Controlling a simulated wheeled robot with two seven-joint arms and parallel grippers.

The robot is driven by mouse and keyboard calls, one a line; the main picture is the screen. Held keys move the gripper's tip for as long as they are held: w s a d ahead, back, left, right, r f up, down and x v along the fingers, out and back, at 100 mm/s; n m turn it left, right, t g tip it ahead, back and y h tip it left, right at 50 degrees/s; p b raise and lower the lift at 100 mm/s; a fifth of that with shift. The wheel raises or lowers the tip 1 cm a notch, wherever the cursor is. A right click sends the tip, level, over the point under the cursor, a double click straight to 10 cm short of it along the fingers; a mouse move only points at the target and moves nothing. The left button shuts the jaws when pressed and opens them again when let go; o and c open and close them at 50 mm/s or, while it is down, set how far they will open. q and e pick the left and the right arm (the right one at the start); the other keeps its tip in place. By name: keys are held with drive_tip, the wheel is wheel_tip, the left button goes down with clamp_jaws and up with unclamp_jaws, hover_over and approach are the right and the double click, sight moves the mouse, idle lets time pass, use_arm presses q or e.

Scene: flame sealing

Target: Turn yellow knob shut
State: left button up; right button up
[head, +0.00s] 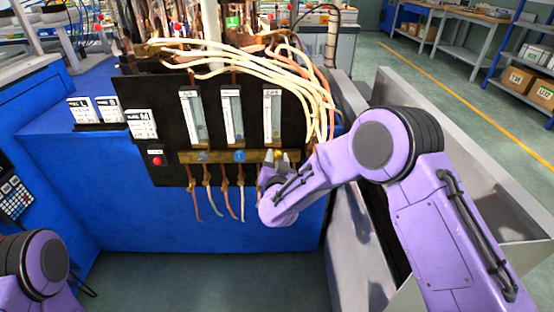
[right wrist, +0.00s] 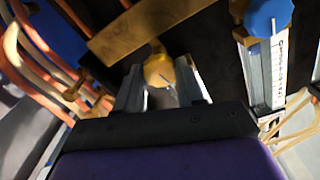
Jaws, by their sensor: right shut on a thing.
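The yellow knob (right wrist: 158,71) sits between the two fingers of my right gripper (right wrist: 160,82) in the right wrist view. The fingers are shut on it, one on each side, and a white pointer line shows on its face. In the head view my right gripper (head: 279,158) is at the right part of the brass bar (head: 220,157), below the rightmost flow meter (head: 271,115), and hides the yellow knob. Of my left arm only a link shows at the lower left; its gripper is out of view.
A blue knob (head: 239,156) and a grey knob (head: 203,156) sit on the same bar to the left. Orange hoses (head: 212,200) hang below. Pale hoses (head: 310,85) loop close on the right. A red button (head: 157,161) is at the panel's left.

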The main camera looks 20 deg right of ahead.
drive_tip(key=shift+m, duration=1.3)
drive_tip(key=o, duration=1)
drive_tip(key=v, duration=1)
drive_tip(key=shift+s, duration=0.3)
